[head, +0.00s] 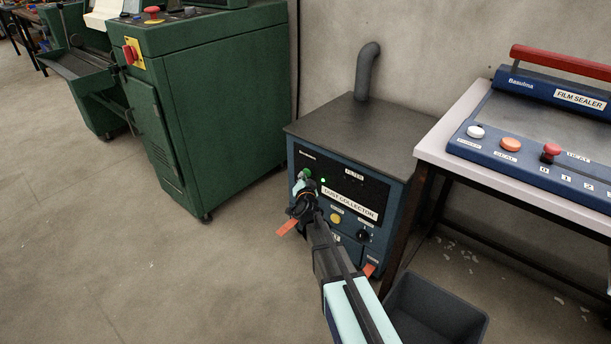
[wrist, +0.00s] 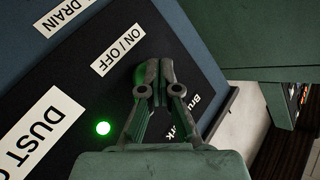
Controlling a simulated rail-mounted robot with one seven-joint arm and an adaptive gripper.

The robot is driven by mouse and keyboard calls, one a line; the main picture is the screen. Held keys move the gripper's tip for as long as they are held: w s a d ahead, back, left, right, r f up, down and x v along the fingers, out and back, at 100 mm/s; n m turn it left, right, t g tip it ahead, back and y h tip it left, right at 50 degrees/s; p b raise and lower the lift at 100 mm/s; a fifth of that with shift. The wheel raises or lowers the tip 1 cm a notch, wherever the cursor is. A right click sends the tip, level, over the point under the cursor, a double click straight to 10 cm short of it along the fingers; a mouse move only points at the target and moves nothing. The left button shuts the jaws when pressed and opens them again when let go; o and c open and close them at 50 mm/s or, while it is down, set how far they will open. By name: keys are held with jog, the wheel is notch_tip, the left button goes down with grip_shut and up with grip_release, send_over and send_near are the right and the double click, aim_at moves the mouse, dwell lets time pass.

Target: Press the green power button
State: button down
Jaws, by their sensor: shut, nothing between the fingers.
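The blue dust collector (head: 378,256) stands against the wall with a black control panel. A green button (head: 307,173) shows at the panel's upper left, just past my gripper (head: 301,181). A small lit green lamp (head: 323,180) is to its right; the wrist view shows a lit green lamp (wrist: 103,128) too. In the wrist view my gripper (wrist: 160,72) is shut and empty, its fingertips close to the panel beside the ON / OFF label (wrist: 118,50).
A yellow button (head: 335,218) and a black knob (head: 363,235) sit lower on the panel. A green machine (head: 215,115) stands left, a film sealer table (head: 465,165) right. A dark bin (head: 436,310) is on the floor at front right. Open floor lies at left.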

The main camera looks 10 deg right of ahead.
jog(key=shift+w+d, duration=0.2)
jog(key=shift+s+a, duration=0.1)
jog(key=shift+s+a+p, duration=0.2)
jog(key=shift+p, duration=0.2)
dwell(0.4)
jog(key=s+a+p, duration=0.3)
jog(key=a+p, duration=0.1)
jog(key=shift+s+a, duration=0.35)
jog(key=shift+a, duration=0.05)
dwell(0.3)
